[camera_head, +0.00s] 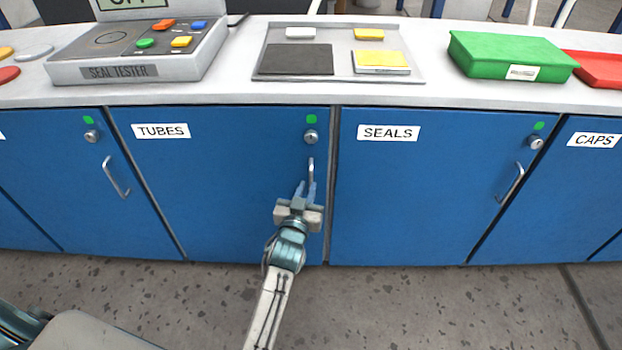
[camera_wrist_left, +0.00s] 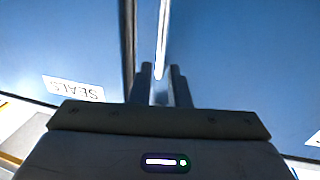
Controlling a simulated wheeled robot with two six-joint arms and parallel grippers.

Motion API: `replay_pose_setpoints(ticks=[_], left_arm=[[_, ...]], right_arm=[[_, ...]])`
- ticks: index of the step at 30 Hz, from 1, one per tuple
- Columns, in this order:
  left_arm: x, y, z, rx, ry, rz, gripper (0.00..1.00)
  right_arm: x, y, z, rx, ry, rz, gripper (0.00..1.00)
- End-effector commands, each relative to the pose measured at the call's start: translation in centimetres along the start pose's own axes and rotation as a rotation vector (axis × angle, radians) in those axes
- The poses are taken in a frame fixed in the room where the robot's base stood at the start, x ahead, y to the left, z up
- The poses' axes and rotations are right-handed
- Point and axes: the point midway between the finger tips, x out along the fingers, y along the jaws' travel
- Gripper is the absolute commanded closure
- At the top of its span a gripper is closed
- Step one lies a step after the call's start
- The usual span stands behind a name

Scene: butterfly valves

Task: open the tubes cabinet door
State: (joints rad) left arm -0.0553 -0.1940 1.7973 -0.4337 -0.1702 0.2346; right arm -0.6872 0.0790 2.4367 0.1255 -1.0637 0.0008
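The tubes cabinet door (camera_head: 220,190) is blue, carries a white TUBES label (camera_head: 161,131) and looks shut. Its upright metal handle (camera_head: 311,168) is near the door's right edge, below a round lock. My left gripper (camera_head: 306,190) is at the lower part of this handle. In the left wrist view the handle (camera_wrist_left: 162,45) runs between the two fingers of my left gripper (camera_wrist_left: 163,85), with a narrow gap showing between them, so they look open around it. The fingertips' exact contact with the handle is hard to see. My right gripper is not in view.
The seals cabinet door (camera_head: 420,200) is just right of the tubes door, with the caps cabinet (camera_head: 590,170) beyond. All look shut. A counter above holds a seal tester (camera_head: 130,55), a grey tray (camera_head: 415,77) and a green bin (camera_head: 500,55). The floor (camera_head: 430,305) in front is clear.

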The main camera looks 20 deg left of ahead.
Motion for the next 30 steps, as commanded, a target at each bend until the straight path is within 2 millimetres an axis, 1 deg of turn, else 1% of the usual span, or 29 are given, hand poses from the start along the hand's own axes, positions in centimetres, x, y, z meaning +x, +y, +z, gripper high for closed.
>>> replay_pose_setpoints(ticks=[1,6,11,15,21,22,24,30], left_arm=[[1.1,0.0,0.1,0.003,0.003,0.001,0.84],[3.7,0.0,0.1,0.002,0.0,0.0,0.84],[5.2,0.0,0.1,0.001,0.0,0.0,0.84],[5.6,0.0,0.1,0.001,-0.001,0.0,0.84],[5.6,0.0,0.1,0.001,-0.002,0.0,0.84],[5.6,0.0,0.1,0.001,-0.002,0.0,0.86],[5.6,0.0,0.1,0.001,-0.001,0.0,1.0],[5.6,0.0,0.1,0.001,-0.001,0.0,1.0]], right_arm=[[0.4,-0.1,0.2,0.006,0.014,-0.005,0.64],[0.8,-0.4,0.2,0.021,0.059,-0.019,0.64],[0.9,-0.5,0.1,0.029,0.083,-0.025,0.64],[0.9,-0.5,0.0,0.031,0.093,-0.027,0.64],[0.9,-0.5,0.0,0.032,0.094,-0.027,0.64],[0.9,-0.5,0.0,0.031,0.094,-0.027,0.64],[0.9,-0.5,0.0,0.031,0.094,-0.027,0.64],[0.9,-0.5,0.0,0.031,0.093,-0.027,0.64]])
